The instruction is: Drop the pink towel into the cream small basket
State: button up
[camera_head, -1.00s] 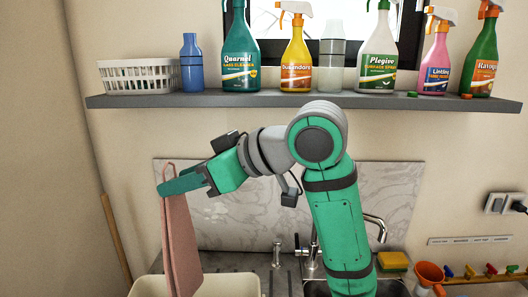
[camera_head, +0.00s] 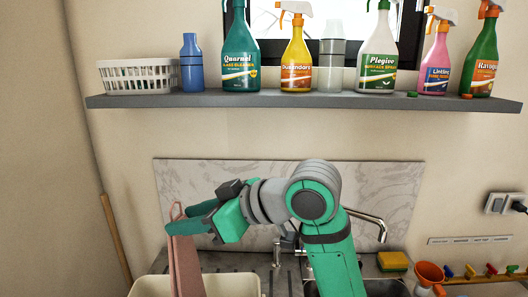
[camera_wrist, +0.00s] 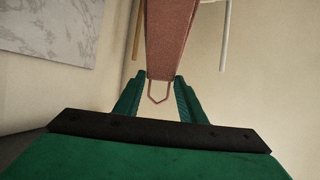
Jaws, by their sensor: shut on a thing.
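The pink towel (camera_head: 187,268) hangs from my gripper (camera_head: 178,226), at the lower left of the head view. In the wrist view the towel (camera_wrist: 172,38) hangs beyond the fingertips, with its loop between the fingers of my gripper (camera_wrist: 157,88). My gripper is shut on the towel near its top loop. A cream basket (camera_head: 238,284) stands at the bottom left of the head view, cut off by the frame edge. The towel's lower part overlaps the basket's opening in the picture; its lower end is out of frame, so I cannot tell whether it touches the basket.
A wall shelf (camera_head: 300,100) holds a white slatted basket (camera_head: 138,75), a blue bottle (camera_head: 192,65) and several spray bottles. A faucet (camera_head: 370,222) and sink lie right of my arm. A yellow sponge (camera_head: 393,261) and orange funnel (camera_head: 430,276) sit farther right.

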jog(key=shift+f, duration=0.1)
jog(key=o, duration=1.5)
jog(key=shift+c, duration=0.2)
jog(key=v, duration=1)
jog(key=shift+d, duration=0.35)
